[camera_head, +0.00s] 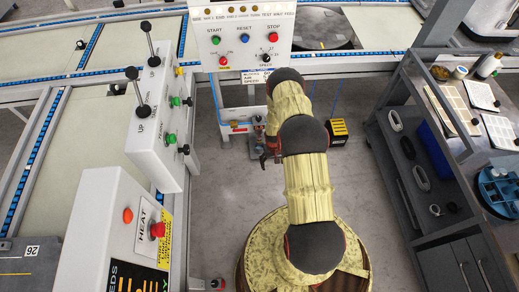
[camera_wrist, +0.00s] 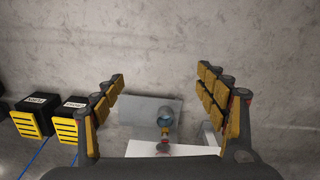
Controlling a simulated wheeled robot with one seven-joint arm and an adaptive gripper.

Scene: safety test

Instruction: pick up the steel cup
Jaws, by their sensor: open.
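I cannot single out the steel cup with certainty. Two small round vessels stand at the far end of the right workbench in the head view: a brownish one (camera_head: 440,72) and a paler one (camera_head: 460,72). They are too small to tell their material. My gripper (camera_wrist: 161,76) is open in the wrist view, its padded fingers wide apart with nothing between them. In the head view my arm reaches forward over the floor, well left of that bench, and largely hides the gripper.
The dark workbench (camera_head: 405,85) at right carries trays, a bottle (camera_head: 488,66) and a blue round holder (camera_head: 497,188). Control panels (camera_head: 240,35) and conveyors stand at left and back. Black-and-yellow boxes (camera_wrist: 32,118) sit on the floor beside a grey plate bearing a bluish round fitting (camera_wrist: 166,116).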

